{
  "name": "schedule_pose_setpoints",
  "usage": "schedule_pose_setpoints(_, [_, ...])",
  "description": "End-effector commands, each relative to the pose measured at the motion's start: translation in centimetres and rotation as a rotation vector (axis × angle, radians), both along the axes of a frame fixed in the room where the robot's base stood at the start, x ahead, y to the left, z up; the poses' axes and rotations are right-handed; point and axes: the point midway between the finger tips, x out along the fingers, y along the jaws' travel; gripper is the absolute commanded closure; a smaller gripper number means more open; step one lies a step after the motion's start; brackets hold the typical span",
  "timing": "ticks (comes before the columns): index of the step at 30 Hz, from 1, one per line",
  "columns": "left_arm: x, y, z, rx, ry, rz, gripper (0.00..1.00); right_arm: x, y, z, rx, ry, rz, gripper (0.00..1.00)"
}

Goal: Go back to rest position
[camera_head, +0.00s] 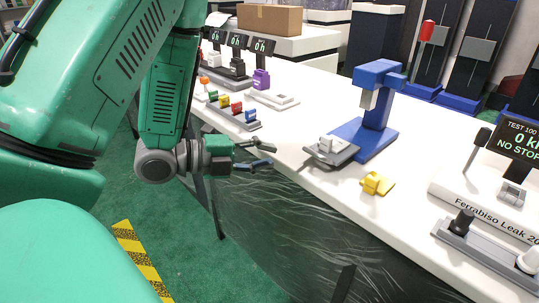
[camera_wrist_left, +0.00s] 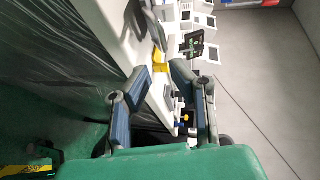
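My left gripper (camera_head: 262,156) reaches in from the left in the head view, at the near edge of the white table (camera_head: 318,204). Its two fingers are spread apart with nothing between them. The left wrist view also shows my open left gripper (camera_wrist_left: 160,98), with both fingers apart in front of the table edge. The green left arm (camera_head: 160,95) fills the left of the head view. My right gripper is in neither view.
On the table are a blue press stand (camera_head: 375,130), a grey fixture (camera_head: 330,150), a yellow block (camera_head: 376,184), a rack of coloured pieces (camera_head: 232,112) and a leak tester (camera_head: 490,200). Green floor with a yellow-black strip (camera_head: 140,258) lies below left.

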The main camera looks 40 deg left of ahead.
Motion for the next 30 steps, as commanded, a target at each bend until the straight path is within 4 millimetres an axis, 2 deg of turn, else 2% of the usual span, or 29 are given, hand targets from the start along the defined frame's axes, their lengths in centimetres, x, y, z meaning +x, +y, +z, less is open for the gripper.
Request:
schedule_pose_setpoints(10, [0.1,-0.1,-0.3,-0.004,0.011,0.003,0.81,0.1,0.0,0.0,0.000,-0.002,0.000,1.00])
schedule_pose_setpoints(13, [0.3,-0.4,-2.4,-0.044,0.106,0.043,0.81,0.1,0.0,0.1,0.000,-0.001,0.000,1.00])
schedule_pose_setpoints(14, [0.4,-0.5,-3.6,-0.067,0.159,0.070,0.81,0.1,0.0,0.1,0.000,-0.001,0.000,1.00])
schedule_pose_setpoints(16, [0.4,-1.1,-7.4,-0.144,0.326,0.163,0.81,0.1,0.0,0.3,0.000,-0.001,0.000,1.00])
schedule_pose_setpoints(19, [-1.3,-2.2,-14.4,-0.296,0.626,0.388,0.81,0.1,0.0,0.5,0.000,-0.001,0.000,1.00])
schedule_pose_setpoints(21, [-3.7,-3.2,-19.1,-0.412,0.829,0.588,0.81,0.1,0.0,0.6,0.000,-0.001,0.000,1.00])
schedule_pose_setpoints(23, [-6.5,-4.1,-22.5,-0.500,0.976,0.769,0.81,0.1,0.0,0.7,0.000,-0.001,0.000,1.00])
schedule_pose_setpoints(24, [-8.4,-4.7,-24.4,-0.551,1.059,0.892,0.81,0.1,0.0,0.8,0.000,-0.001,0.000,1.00])
schedule_pose_setpoints(27, [-13.2,-6.3,-27.7,-0.651,1.210,1.167,0.81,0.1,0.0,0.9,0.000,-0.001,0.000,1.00])
schedule_pose_setpoints(30, [-16.8,-7.5,-29.4,-0.711,1.295,1.374,0.81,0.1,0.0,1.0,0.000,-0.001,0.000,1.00])
